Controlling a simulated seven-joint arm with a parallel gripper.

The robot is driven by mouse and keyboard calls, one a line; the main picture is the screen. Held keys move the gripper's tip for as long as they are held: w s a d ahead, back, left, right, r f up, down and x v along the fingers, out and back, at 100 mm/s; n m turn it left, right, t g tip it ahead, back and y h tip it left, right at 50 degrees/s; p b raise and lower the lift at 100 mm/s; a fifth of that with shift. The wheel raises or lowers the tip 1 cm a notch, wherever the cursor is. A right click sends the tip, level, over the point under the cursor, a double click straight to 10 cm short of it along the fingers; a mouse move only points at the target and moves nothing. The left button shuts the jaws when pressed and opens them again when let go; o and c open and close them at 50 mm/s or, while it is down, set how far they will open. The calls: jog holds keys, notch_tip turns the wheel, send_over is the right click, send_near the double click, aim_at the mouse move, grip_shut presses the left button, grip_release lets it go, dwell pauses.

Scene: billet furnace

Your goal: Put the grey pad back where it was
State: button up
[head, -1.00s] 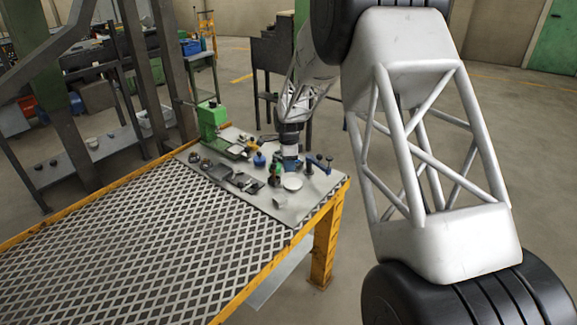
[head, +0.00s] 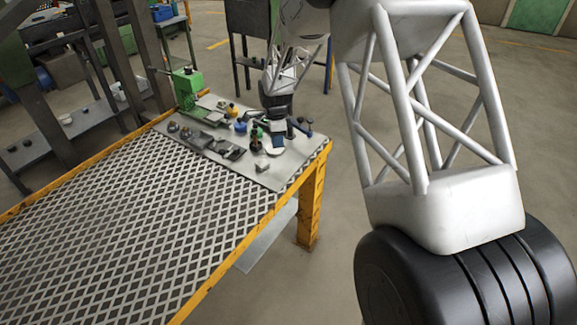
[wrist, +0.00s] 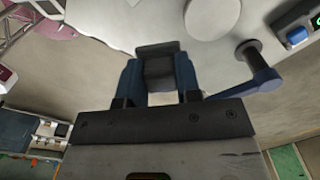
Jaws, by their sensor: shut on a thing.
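My gripper (wrist: 158,75) shows in the wrist view with its blue fingers on either side of a dark grey pad (wrist: 158,66), shut on it. In the head view my gripper (head: 275,128) is at the far right part of the light grey sheet (head: 262,178) on the bench. The held pad cannot be made out there. A white disc (wrist: 212,16) lies beyond the fingertips in the wrist view, and it also shows in the head view (head: 274,149). I cannot tell whether the pad touches the sheet.
A blue-handled lever on a grey post (wrist: 262,75) stands close beside the fingers. A box with a blue button (wrist: 299,33) is past it. Several dark parts (head: 232,152) and a green machine (head: 187,88) occupy the sheet's left side. The bench's mesh top (head: 130,220) is clear.

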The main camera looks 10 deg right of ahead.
jog(key=s+d+f, duration=0.1)
jog(key=s+d, duration=0.1)
jog(key=s, duration=0.7)
jog(key=s+d+f, duration=0.1)
jog(key=s+f, duration=0.1)
jog(key=s, duration=0.8)
jog(key=shift+d+f, duration=0.15)
jog(key=shift+d, duration=0.2)
jog(key=shift+w, duration=0.2)
send_over(288, 166)
jog(key=shift+f, duration=0.75)
jog(key=shift+s+f, duration=0.1)
jog(key=shift+f, duration=1.65)
jog(key=shift+f, duration=0.15)
jog(key=o, duration=0.9)
